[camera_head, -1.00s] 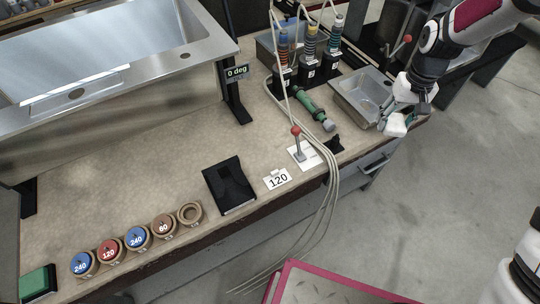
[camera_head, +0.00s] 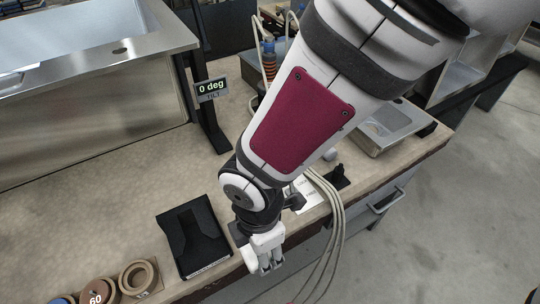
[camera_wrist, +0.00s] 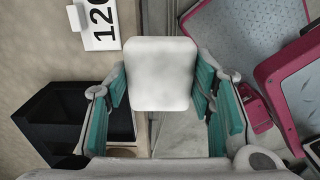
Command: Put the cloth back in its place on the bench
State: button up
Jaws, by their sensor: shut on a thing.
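A white, smooth, rounded block, which I take to be the folded cloth (camera_wrist: 159,72), sits between the teal finger pads in the wrist view. My gripper (camera_wrist: 160,95) is shut on it. In the head view my gripper (camera_head: 266,258) hangs near the bench's front edge, just right of the black holder (camera_head: 205,262). There I cannot clearly tell the cloth from the pale gripper parts. The bench (camera_head: 105,200) has a bare beige top. In the wrist view the holder (camera_wrist: 62,112) is at the lower left, apart from the cloth.
Rings (camera_head: 138,277) stand at the lower left of the head view. A "120" card (camera_wrist: 98,24) lies beyond the holder. Grey cables (camera_head: 335,225) hang over the front edge. A steel basin (camera_head: 392,124) is at right. A pink-edged cart (camera_wrist: 240,45) stands beside the bench.

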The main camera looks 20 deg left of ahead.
jog(key=w+a, duration=0.2)
jog(key=w, duration=0.2)
jog(key=w+a+f, duration=0.1)
jog(key=w+a, duration=0.2)
jog(key=w, duration=0.1)
jog(key=w+a, duration=0.3)
jog(key=w, duration=0.2)
jog(key=shift+a+f, duration=0.25)
jog(key=shift+f, duration=0.05)
jog(key=shift+w+f, duration=0.1)
jog(key=shift+f, duration=1.6)
jog(key=shift+f, duration=0.15)
jog(key=o, duration=0.7)
jog(key=shift+b, duration=0.3)
jog(key=shift+o, duration=0.7)
